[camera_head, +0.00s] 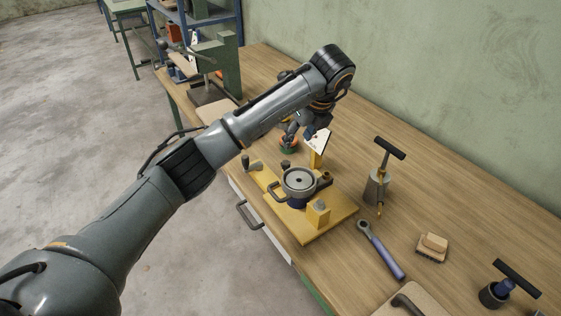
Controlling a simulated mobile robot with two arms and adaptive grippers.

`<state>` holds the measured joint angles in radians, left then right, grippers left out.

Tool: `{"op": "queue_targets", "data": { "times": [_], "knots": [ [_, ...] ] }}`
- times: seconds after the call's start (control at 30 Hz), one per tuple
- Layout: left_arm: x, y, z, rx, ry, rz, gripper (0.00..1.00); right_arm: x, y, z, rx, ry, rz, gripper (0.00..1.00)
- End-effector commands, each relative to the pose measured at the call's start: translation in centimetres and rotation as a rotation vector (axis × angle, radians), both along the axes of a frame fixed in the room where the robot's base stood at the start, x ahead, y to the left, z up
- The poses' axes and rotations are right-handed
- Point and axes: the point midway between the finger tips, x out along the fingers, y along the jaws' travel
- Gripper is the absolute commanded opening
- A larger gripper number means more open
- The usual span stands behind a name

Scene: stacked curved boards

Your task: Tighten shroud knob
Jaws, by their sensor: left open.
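A yellow fixture plate (320,228) lies on the wooden bench. It bears a round metal housing (299,181) with a dark side handle, and a yellow block (318,213) at its front. A white and yellow upright piece (318,146), perhaps the shroud, stands behind the housing. A small dark knob (285,164) shows at the fixture's back edge; I cannot tell whether it is the shroud knob. My left gripper (299,134) is open above the fixture's back side, beside the upright piece. Its fingers partly hide what is behind. My right gripper is out of view.
A ratchet wrench (380,250), a T-handled tool in a metal holder (377,187) and a wooden brush (432,247) lie to the right. Another T-handled tool (497,290) is at the lower right. A green press (222,65) stands at the far end.

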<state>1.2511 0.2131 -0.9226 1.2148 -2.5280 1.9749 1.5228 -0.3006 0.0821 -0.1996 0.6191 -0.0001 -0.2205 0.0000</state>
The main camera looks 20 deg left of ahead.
Motion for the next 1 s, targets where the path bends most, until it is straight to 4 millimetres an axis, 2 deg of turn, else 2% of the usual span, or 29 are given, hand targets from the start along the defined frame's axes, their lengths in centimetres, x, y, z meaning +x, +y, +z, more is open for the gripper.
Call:
{"op": "queue_targets", "data": {
  "times": [0.2,0.5,0.7,1.0],
  "knots": [
    [0.9,1.5,-4.0,0.001,0.007,0.004,0.49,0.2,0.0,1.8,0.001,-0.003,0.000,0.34],
    [2.3,3.1,-9.2,0.001,0.003,0.002,0.49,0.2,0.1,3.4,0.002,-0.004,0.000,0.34],
    [2.8,3.6,-10.9,0.001,0.001,0.000,0.49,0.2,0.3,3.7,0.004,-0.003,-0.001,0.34],
    [2.9,3.7,-11.2,0.001,-0.001,0.000,0.49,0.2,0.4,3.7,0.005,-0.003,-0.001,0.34]
  ]
}}
